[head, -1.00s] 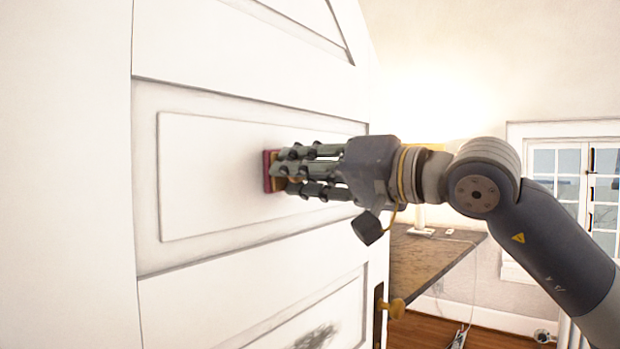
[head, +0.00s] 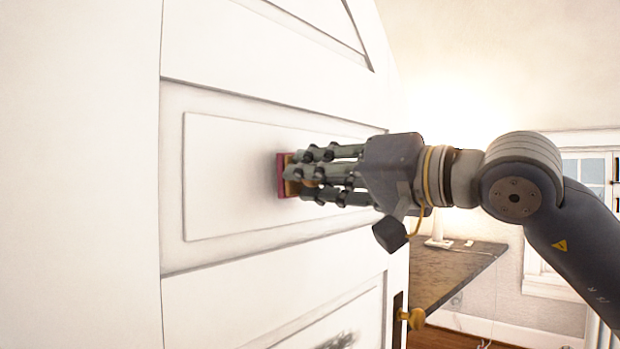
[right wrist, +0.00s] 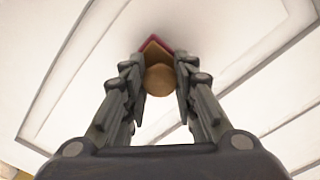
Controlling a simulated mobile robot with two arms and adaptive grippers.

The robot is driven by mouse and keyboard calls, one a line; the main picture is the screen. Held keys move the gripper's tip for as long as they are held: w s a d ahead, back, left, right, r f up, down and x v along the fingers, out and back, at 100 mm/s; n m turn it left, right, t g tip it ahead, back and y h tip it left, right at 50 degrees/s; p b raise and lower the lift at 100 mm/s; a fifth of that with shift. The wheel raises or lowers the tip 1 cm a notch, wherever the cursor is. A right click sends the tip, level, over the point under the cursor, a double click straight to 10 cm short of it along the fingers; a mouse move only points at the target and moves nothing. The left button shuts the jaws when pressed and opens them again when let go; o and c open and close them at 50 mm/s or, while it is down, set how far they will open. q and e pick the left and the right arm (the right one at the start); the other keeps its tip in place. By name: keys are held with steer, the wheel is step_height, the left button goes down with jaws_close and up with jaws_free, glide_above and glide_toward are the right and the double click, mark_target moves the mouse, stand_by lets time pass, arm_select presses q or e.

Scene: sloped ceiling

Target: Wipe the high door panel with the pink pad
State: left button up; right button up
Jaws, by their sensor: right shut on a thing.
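The white door fills the left and middle of the head view, and its high door panel (head: 225,190) is a raised rectangle with a soft shadow near the pad. My right gripper (head: 300,175) is shut on the wooden-backed pink pad (head: 281,176). The pad's pink face is turned to the panel and appears against it, though exact contact is hard to tell. In the right wrist view the pad (right wrist: 157,45) shows between the fingers, with a round wooden knob (right wrist: 159,80) gripped below it. My left gripper is in neither view.
A brass doorknob (head: 412,318) sticks out at the door's right edge, below my right arm. A dark smudge (head: 340,341) marks the lower panel. A dark tabletop (head: 450,268) with a lamp base (head: 438,242) and a window (head: 590,170) lie behind.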

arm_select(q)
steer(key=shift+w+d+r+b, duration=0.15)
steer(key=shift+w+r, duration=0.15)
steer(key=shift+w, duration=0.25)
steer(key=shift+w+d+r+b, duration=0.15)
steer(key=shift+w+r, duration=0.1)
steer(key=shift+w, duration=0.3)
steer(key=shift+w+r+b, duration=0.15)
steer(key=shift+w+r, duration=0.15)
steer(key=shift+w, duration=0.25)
arm_select(e)
steer(key=shift+v, duration=2.45)
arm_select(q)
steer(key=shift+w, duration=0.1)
arm_select(e)
steer(key=shift+d, duration=0.1)
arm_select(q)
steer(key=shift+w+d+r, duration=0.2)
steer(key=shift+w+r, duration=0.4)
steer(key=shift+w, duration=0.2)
arm_select(e)
steer(key=shift+v, duration=1.4)
